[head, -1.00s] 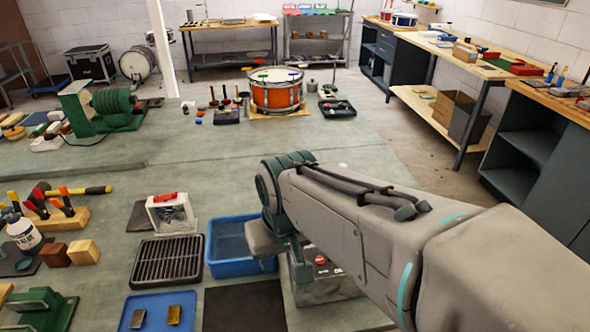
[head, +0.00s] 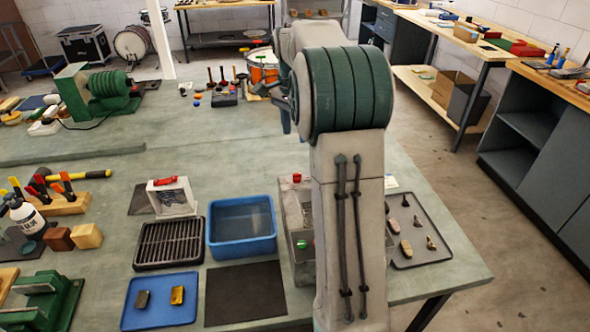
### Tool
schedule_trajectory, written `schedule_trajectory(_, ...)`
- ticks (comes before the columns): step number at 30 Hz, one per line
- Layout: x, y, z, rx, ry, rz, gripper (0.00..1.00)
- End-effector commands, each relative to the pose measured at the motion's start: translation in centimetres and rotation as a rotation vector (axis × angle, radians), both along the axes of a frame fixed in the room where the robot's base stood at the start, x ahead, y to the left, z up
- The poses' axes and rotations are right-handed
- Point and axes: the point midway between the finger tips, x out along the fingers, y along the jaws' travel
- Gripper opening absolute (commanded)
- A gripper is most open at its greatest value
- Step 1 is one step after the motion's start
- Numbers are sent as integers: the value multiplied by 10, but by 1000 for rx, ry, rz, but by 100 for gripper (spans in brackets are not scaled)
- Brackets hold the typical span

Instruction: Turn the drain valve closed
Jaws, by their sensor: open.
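A grey metal box-like unit (head: 302,268) stands right of the blue tub, largely covered by my arm. It has a red knob (head: 297,178) on its far part and a green button-like part (head: 302,245) near the front. I cannot make out the drain valve or its handle position; my arm may cover it. My arm rises through the middle right and bends away at the elbow. A narrow part of my gripper (head: 286,118) shows left of the elbow, pointing down above the bench, apart from the unit. Its jaws are open, with the tips mostly hidden.
A blue tub (head: 242,252), black grate (head: 170,266), dark mat (head: 262,294) and blue tray (head: 130,314) lie left of the unit. A grey tray (head: 437,257) with small parts lies right. An orange drum (head: 262,74) stands behind. Bare bench lies beyond the tub.

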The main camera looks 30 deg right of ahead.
Motion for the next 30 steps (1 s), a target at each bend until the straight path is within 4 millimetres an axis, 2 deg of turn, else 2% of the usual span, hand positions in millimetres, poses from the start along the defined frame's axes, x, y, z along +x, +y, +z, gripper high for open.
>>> schedule_trajectory(5,0,-1,-18,1,7,-10,45)
schedule_trajectory(15,-5,-2,-87,2,7,-7,45)
schedule_trajectory(21,-6,-3,-120,1,5,-7,45)
schedule_trajectory(25,-7,-3,-132,1,4,-8,45)
schedule_trajectory(30,-7,-3,-138,0,1,-8,45)
